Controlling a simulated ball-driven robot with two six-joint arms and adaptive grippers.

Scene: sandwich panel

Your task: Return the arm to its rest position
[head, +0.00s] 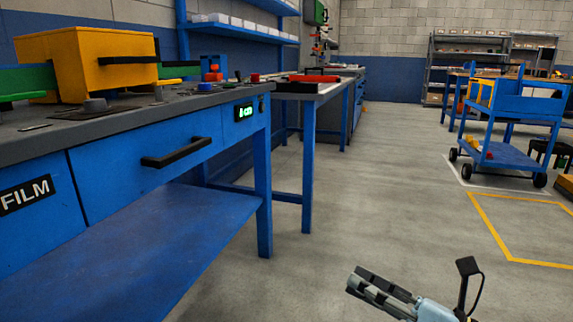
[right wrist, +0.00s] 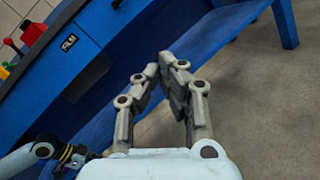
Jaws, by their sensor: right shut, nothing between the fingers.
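My right gripper (head: 372,284) shows at the bottom of the head view, over the open floor to the right of the blue workbench. It holds nothing. In the right wrist view, its two grey fingers (right wrist: 167,68) come together at the tips, shut and empty. They point toward the bench's blue lower shelf, with a gap between them and the bench. My left gripper is not in the head view.
The blue workbench (head: 125,175) with a drawer and a grey top fills the left. A yellow box (head: 85,62) and small parts stand on it. A second blue table (head: 318,92) stands behind. A blue cart (head: 510,150) is at the right. The floor between is clear.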

